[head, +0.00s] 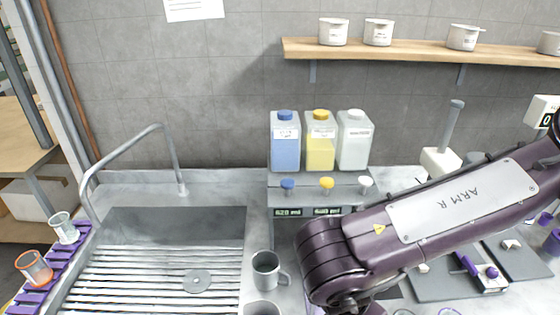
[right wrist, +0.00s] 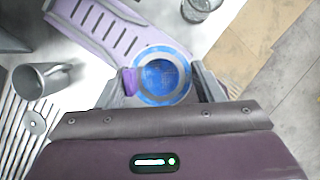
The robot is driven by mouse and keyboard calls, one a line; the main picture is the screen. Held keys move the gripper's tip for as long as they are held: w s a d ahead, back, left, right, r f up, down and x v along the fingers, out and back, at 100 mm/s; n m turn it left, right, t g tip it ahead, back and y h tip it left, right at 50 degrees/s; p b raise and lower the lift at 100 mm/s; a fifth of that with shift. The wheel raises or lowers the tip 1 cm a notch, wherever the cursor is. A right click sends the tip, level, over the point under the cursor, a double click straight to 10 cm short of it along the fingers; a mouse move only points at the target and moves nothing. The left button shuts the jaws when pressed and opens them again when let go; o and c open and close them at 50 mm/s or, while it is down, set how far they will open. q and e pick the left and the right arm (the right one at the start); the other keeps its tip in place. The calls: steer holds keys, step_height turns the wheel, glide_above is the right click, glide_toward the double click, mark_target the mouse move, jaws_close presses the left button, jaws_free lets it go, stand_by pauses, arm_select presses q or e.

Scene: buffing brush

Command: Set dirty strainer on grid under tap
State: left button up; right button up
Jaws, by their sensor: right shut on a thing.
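My right gripper (right wrist: 160,82) is shut on a round strainer (right wrist: 158,70) with a blue rim and blue inside, seen from above in the right wrist view. Its sides are partly hidden by the fingers. In the head view my right arm comes in from the right, and its gripper is out of sight below. The slatted metal grid (head: 150,278) lies in the sink at left, with a round disc on it. It also shows at the left of the right wrist view (right wrist: 12,120). The curved tap (head: 122,143) arches over the sink. My left gripper is not in view.
A grey mug (head: 265,272) stands right of the grid. A purple rack (head: 50,272) at far left holds an orange-rimmed strainer (head: 34,268) and a pale one (head: 64,228). Blue, yellow and white bottles (head: 320,140) stand behind. Another purple rack (right wrist: 110,28) is near the held strainer.

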steer(key=m, duration=0.2)
steer(key=f+m+g, duration=0.1)
steer(key=m, duration=0.1)
steer(key=m+g+h, duration=0.1)
steer(key=m, duration=0.1)
steer(key=shift+d+f+b, duration=0.2)
steer(key=shift+d+b, duration=0.2)
steer(key=d+m+g+y+b, duration=0.1)
steer(key=m+g, duration=0.1)
steer(key=m, duration=0.5)
steer(key=d+f+m+g+y, duration=0.1)
steer(key=d+m+y, duration=0.1)
steer(key=m, duration=0.4)
steer(key=d+f+m+g+y+b, duration=0.1)
steer(key=d+m+g, duration=0.1)
steer(key=m, duration=0.5)
steer(key=shift+w+f+m+g+b, duration=0.15)
steer(key=shift+f+m+g+b, duration=0.05)
steer(key=shift+m+g+b, duration=0.15)
